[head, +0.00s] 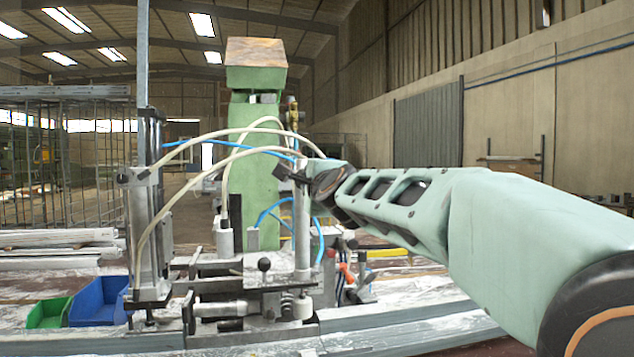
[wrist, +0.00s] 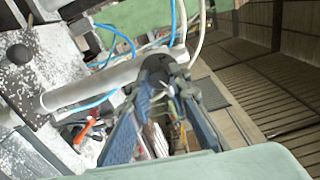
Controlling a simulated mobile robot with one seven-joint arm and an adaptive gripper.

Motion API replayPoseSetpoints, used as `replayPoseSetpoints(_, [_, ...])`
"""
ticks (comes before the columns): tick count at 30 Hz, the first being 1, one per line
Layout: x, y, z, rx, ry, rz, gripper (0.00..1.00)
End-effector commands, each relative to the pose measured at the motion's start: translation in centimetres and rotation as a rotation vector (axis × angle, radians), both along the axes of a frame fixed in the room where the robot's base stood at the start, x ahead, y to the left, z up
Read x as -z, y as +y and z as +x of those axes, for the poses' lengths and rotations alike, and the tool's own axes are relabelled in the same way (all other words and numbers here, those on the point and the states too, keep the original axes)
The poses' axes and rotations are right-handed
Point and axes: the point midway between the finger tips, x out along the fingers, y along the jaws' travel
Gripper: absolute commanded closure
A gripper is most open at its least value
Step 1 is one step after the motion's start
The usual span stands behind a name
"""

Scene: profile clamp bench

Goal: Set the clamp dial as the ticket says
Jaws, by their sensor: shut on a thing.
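My gripper (head: 314,178) is at the top end of an upright grey cylinder (head: 301,225) on the clamp bench. In the wrist view my gripper (wrist: 165,78) has its blue-padded fingers reaching to the end of the same cylinder (wrist: 95,86). The fingers are shut on a part at that end, which they mostly hide. I cannot make out a dial face, its marks or its setting. No readable ticket shows in either view.
A green column (head: 257,170) stands behind the cylinder, with pale and blue hoses looping close to my gripper. A black ball knob (head: 264,264) and a metal upright (head: 147,200) are nearby. Blue (head: 100,301) and green (head: 48,313) bins sit at left.

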Motion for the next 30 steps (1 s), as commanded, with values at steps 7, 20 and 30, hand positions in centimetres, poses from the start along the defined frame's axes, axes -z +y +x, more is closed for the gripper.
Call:
replayPoseSetpoints(7, [-0.23, 0.01, -0.02, 0.000, -0.004, 0.002, 0.76])
replayPoseSetpoints(20, [-0.09, -0.02, 0.00, 0.000, -0.004, -0.010, 0.65])
replayPoseSetpoints(30, [-0.40, -0.12, 0.04, 0.002, -0.089, -0.315, 0.65])
